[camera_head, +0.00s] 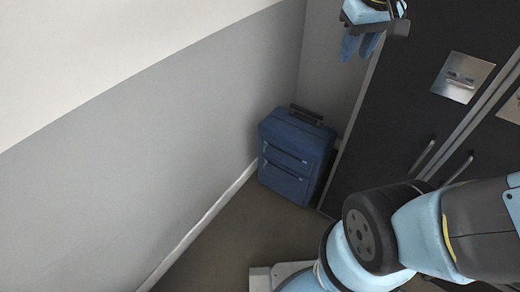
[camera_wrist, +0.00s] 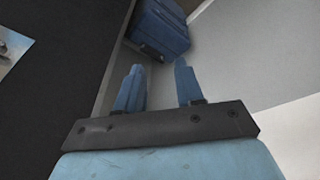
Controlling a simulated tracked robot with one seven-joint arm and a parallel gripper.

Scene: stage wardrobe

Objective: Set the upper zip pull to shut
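A blue suitcase (camera_head: 296,140) stands upright on the floor in the corner, with a dark handle (camera_head: 306,115) on top. Its front has an upper zip line (camera_head: 289,152) and a lower zip line (camera_head: 283,174). The zip pulls are too small to make out, so their positions cannot be told. My gripper (camera_head: 358,54) is high beside the dark cabinet, well apart from the suitcase. In the wrist view my gripper (camera_wrist: 158,72) has its two blue fingers spread with nothing between them. The suitcase (camera_wrist: 160,27) shows beyond the fingertips, partly cut off by the frame.
A tall dark cabinet (camera_head: 395,110) with bar handles (camera_head: 423,157) and a metal plate (camera_head: 463,77) stands right of the suitcase. A grey wall (camera_head: 180,140) with a white skirting board runs along the left. The floor (camera_head: 230,235) before the suitcase is clear.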

